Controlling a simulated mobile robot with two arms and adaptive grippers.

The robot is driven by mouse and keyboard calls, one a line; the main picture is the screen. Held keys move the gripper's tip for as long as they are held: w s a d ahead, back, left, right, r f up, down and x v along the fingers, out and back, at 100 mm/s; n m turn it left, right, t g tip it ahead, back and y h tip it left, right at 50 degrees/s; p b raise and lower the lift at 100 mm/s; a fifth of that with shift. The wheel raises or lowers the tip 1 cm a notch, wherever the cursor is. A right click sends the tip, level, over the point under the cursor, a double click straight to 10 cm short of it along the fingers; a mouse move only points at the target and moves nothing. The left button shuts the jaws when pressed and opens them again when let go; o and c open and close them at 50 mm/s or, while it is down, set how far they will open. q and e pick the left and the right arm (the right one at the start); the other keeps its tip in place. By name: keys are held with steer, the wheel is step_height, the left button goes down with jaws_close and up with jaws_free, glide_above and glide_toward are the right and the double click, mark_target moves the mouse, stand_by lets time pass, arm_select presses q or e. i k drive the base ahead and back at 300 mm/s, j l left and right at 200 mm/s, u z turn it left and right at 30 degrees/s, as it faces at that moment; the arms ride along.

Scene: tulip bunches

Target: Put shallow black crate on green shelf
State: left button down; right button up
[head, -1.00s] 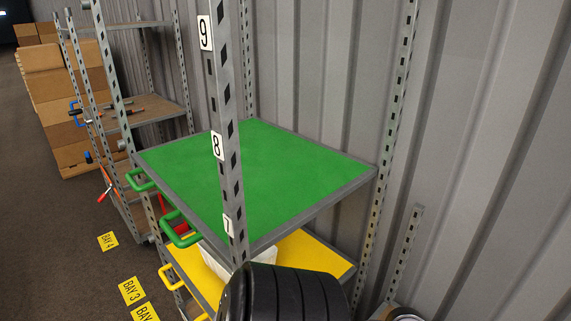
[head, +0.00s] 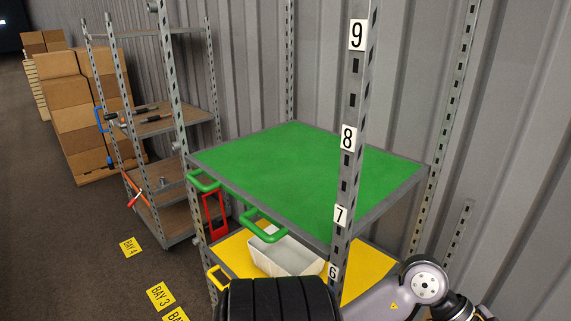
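The green shelf (head: 300,165) is in the middle of the head view, and its top is bare. Two green handles (head: 262,228) stick out from its front edge. I see no shallow black crate in this view. Neither gripper shows. Part of one of my arms comes into the bottom right corner, and its gripper end is out of the picture. A black ribbed form fills the bottom middle; I cannot tell it as a crate.
An upright post (head: 352,110) with number labels stands at the green shelf's front right corner. Below, a yellow shelf (head: 232,256) holds a whitish bin (head: 290,258). Another rack (head: 155,122) and stacked cardboard boxes (head: 85,115) stand at the left. Corrugated wall is behind.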

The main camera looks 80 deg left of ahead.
mark_target(294, 172)
steer(key=k+u, duration=0.2)
steer(key=u, duration=0.25)
steer(key=k+u, duration=0.15)
steer(key=u, duration=0.25)
steer(key=k+j+u, duration=0.15)
steer(key=u, duration=0.3)
